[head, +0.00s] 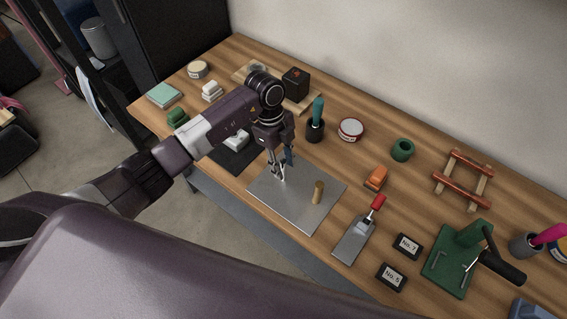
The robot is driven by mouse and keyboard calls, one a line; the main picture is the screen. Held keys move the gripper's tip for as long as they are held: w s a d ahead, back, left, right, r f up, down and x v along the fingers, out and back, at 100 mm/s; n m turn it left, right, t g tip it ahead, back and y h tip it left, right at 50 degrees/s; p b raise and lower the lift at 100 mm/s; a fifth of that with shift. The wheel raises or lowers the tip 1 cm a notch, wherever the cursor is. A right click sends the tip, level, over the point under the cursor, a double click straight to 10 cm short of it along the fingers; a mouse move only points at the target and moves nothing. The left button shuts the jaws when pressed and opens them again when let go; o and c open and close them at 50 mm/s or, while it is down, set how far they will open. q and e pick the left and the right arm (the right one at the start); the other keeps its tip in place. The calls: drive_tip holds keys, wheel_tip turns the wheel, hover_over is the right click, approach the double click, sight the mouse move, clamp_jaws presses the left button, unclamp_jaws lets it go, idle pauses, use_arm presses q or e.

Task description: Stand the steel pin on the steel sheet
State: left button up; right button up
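The steel sheet (296,212) lies flat on the wooden bench, a bright grey plate near the front edge. A brass-coloured pin (318,192) stands upright on its right half. My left gripper (281,174) points down over the back left part of the sheet, left of the brass-coloured pin and apart from it. Bright slim shapes show at its fingertips; I cannot tell whether one is the steel pin or only the fingers, or whether they touch the sheet. I cannot make out the steel pin elsewhere. My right gripper is out of view.
A dark mat (236,157) with a white item lies left of the sheet. A dark cup (315,130) with a teal-handled tool stands behind. A red-handled scraper (356,238) lies to the right, near two number plates (407,246) and a green press (459,259).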

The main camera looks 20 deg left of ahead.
use_arm(q)
wheel_tip(320, 180, up, 12)
drive_tip(key=a+b, duration=0.1)
drive_tip(key=a, duration=0.1)
drive_tip(key=shift+w, duration=0.4)
idle(0.4)
